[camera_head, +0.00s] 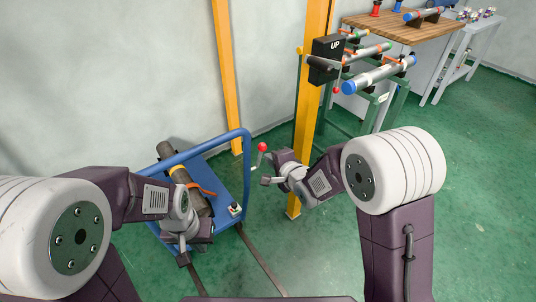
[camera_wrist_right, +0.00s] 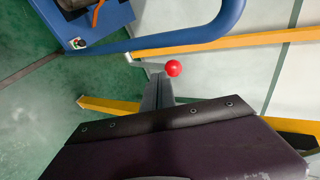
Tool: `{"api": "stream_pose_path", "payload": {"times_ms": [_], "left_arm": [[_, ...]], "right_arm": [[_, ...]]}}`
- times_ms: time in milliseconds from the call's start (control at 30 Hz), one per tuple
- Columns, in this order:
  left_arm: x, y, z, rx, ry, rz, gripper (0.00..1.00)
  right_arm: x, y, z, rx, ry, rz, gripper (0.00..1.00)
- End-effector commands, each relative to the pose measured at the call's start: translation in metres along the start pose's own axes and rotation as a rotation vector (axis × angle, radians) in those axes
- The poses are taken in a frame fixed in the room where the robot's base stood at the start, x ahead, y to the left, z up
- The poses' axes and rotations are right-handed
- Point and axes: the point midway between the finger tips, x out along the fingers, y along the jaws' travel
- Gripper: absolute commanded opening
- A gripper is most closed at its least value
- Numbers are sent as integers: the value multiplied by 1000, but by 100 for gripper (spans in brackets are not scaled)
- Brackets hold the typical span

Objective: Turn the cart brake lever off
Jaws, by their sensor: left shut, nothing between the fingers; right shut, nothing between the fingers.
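The brake lever is a thin grey stem with a red ball knob (camera_head: 262,147), beside the right upright of the blue cart's handle (camera_head: 246,165). In the right wrist view the red knob (camera_wrist_right: 174,68) sits just beyond my fingertips, with its grey stem running left toward the blue tube. My right gripper (camera_head: 266,168) is shut and empty, close to the lever; I cannot tell whether it touches. Its shut fingers also show in the right wrist view (camera_wrist_right: 158,82). My left gripper (camera_head: 184,259) is shut and empty, low in front of the cart.
The cart carries a dark pipe (camera_head: 200,200) with an orange strap, and a small indicator box (camera_head: 235,208). A yellow post (camera_head: 308,110) bears a black box marked UP (camera_head: 327,46). A pipe rack (camera_head: 375,75) and wooden bench (camera_head: 405,28) stand behind. Green floor is clear at right.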

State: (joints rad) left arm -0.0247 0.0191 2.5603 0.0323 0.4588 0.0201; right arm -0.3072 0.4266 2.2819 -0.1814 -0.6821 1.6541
Motion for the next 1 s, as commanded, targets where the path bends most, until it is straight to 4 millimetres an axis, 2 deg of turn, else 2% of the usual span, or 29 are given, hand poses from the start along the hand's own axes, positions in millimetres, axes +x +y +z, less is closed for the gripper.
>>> {"api": "stream_pose_path", "payload": {"times_ms": [200,567,667,800,900,1000], "left_arm": [[1,0,0,0,1,0,0],[-1,0,0,0,1,0,0],[-17,0,-2,0,0,0,0],[-54,1,-6,0,1,0,0],[-74,2,-8,0,1,0,0],[-87,2,-9,0,1,0,0]], "right_arm": [[16,-10,0,1,-1,1,0],[17,-12,0,1,0,4,0],[17,-22,1,-3,1,25,0],[21,-37,3,-16,8,100,0],[28,-42,5,-27,13,157,0],[34,-45,6,-34,16,197,0]]}}
